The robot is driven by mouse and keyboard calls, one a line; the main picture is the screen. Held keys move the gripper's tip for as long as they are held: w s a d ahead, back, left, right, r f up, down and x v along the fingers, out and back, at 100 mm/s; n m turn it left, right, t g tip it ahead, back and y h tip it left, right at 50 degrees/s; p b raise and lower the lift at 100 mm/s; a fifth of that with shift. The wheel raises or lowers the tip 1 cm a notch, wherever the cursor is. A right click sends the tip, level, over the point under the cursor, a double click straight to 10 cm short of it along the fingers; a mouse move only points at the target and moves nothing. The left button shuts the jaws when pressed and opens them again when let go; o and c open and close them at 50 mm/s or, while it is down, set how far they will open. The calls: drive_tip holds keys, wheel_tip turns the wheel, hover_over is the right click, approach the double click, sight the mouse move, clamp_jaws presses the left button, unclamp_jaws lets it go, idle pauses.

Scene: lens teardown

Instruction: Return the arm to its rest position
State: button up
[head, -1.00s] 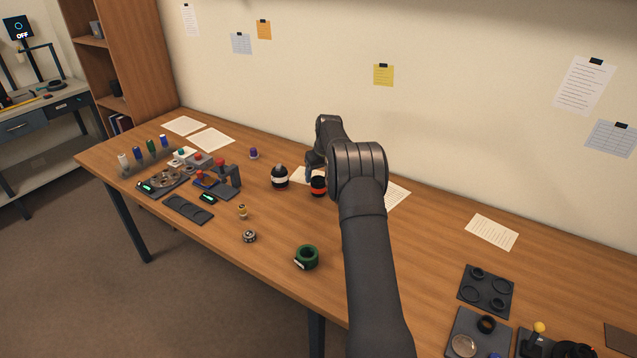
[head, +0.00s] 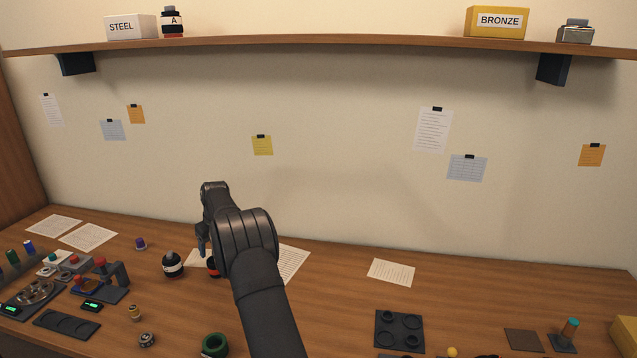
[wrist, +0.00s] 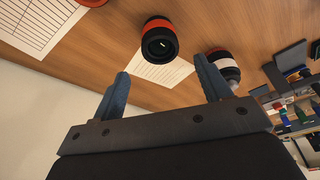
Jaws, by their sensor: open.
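My gripper (wrist: 163,90) is open and empty in the wrist view, its two blue fingers spread apart. A black lens with a red band (wrist: 160,42) stands on the table beyond the gap between the fingers, apart from them. In the head view my arm partly hides this red-banded lens (head: 213,267). A black and white lens (wrist: 226,66) stands beside it, partly behind one finger in the wrist view. It also shows in the head view (head: 173,264), left of my gripper.
Paper sheets (head: 391,272) lie on the table. A green ring (head: 214,345) and small parts are near the front. A dark tray with rings (head: 399,330) lies to the right. Tools and fixtures crowd the left end. A shelf (head: 330,42) with boxes runs along the wall above.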

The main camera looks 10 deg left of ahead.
drive_tip(key=x, duration=1.1)
drive_tip(key=shift+d, duration=0.2)
wheel_tip(320, 180, up, 3)
drive_tip(key=shift+f, duration=0.2)
drive_tip(key=shift+r, duration=0.3)
